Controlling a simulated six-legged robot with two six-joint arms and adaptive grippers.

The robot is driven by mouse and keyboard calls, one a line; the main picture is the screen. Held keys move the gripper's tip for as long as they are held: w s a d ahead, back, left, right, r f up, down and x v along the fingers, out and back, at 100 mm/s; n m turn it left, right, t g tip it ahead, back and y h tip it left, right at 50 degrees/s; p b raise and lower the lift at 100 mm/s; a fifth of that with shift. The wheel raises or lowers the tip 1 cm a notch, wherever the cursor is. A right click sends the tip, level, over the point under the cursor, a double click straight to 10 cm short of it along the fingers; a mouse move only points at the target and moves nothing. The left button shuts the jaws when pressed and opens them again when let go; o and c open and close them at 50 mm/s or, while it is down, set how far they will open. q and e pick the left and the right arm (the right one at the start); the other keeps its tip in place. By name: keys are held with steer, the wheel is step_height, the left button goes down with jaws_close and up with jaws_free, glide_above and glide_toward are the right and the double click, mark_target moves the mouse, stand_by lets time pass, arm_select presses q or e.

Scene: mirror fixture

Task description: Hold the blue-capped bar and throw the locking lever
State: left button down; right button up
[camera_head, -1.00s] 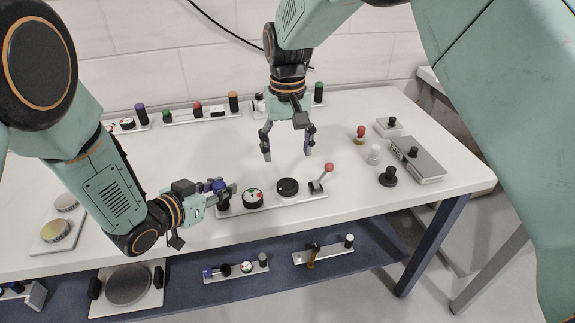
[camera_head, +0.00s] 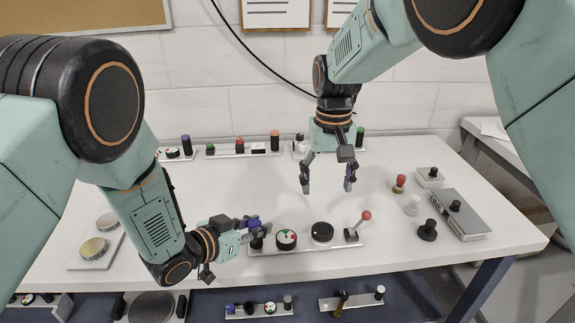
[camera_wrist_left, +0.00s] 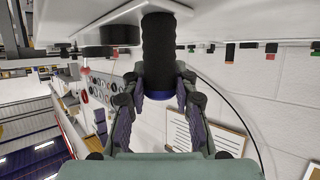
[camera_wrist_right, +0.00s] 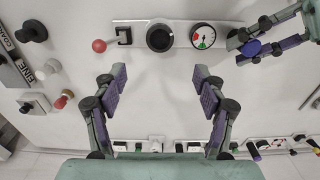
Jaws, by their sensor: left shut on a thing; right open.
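The blue-capped bar (camera_wrist_left: 158,50) is a black ribbed post with a blue end. It stands at the left end of the white fixture plate (camera_head: 300,247). My left gripper (camera_head: 256,232) is shut on it from the left; in the left wrist view the fingers sit on both sides of its blue end. The locking lever (camera_head: 360,224) has a red ball knob and leans up to the right at the plate's right end. It also shows in the right wrist view (camera_wrist_right: 108,43). My right gripper (camera_head: 328,178) is open and empty above the table, behind the lever.
A dial with red and green marks (camera_head: 286,239) and a black knob (camera_head: 322,232) sit between bar and lever. A red-topped post (camera_head: 399,184), a white piece (camera_head: 412,206), a black knob (camera_head: 427,231) and a grey box (camera_head: 461,215) stand right. Small fixtures line the back edge.

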steer(key=shift+d, duration=0.1)
steer(key=c, duration=0.4)
steer(key=d+m, duration=0.1)
steer(key=d, duration=0.1)
steer(key=d+m, duration=0.1)
steer(key=d, duration=0.2)
steer(key=d+m, duration=0.1)
steer(key=d, duration=0.2)
steer(key=shift+w+d+r+m+y, duration=0.15)
steer(key=shift+w+r+m+y, duration=0.2)
steer(key=shift+r+m+y, duration=0.05)
steer(key=c, duration=0.6)
steer(key=d+m, duration=0.4)
steer(key=m, duration=0.1)
steer(key=d+f+m, duration=0.1)
steer(key=d+m, duration=0.1)
steer(key=m, duration=0.1)
steer(key=shift+s+d+t, duration=0.1)
steer(key=shift+d+t, duration=0.2)
steer(key=shift+d, duration=0.1)
jaws_close()
steer(key=shift+d+m+h, duration=0.2)
steer(key=shift+d+m, duration=0.05)
steer(key=shift+m, duration=0.75)
steer(key=shift+d+m+h, duration=0.2)
steer(key=shift+d+m, duration=0.05)
steer(key=shift+m, duration=0.75)
